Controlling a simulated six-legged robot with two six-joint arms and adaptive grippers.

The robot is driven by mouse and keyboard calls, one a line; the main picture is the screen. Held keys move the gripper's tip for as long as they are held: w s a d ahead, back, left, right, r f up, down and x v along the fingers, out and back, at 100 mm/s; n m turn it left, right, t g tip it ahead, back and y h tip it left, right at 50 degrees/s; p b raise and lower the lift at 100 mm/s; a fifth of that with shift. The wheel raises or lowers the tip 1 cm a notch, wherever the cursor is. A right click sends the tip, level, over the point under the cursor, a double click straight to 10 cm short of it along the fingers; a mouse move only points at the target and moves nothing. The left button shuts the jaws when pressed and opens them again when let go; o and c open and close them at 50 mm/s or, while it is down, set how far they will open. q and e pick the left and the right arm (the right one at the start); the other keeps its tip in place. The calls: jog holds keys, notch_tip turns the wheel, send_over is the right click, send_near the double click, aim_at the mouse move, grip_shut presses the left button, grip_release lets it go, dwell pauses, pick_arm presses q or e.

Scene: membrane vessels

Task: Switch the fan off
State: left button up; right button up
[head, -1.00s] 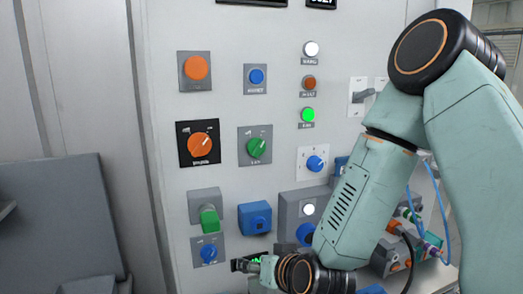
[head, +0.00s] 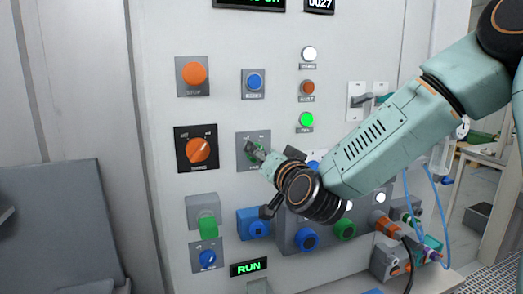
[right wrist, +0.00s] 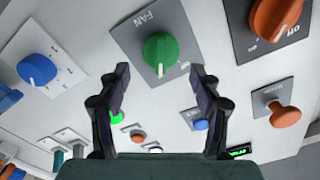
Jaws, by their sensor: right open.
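The fan knob is a green rotary knob on a grey plate; it shows in the right wrist view (right wrist: 160,48), under the word FAN, with a white pointer line on its lower edge. In the head view my gripper mostly covers the knob, and its grey plate (head: 243,137) shows around it. My right gripper (head: 253,150) is in front of that plate. In the right wrist view the gripper (right wrist: 160,72) is open and empty, its fingertips apart on either side just below the knob. Contact with the knob cannot be told. My left gripper is not in view.
An orange rotary knob (head: 198,149) is left of the fan plate, a blue button (head: 254,82) above. A green lamp (head: 307,119) is lit. A green-handled switch (head: 207,218) and blue block (head: 253,222) are below. A display (head: 248,267) reads RUN.

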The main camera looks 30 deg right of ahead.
jog(key=x, duration=0.2)
jog(key=shift+w+d, duration=0.2)
jog(key=shift+w, duration=0.1)
jog(key=shift+s+a+r, duration=0.1)
jog(key=shift+s+a, duration=0.05)
jog(key=shift+a, duration=0.2)
jog(key=c, duration=0.5)
jog(key=shift+d, duration=0.25)
jog(key=shift+c, duration=1.4)
jog(key=shift+a, duration=0.1)
jog(key=c, duration=0.3)
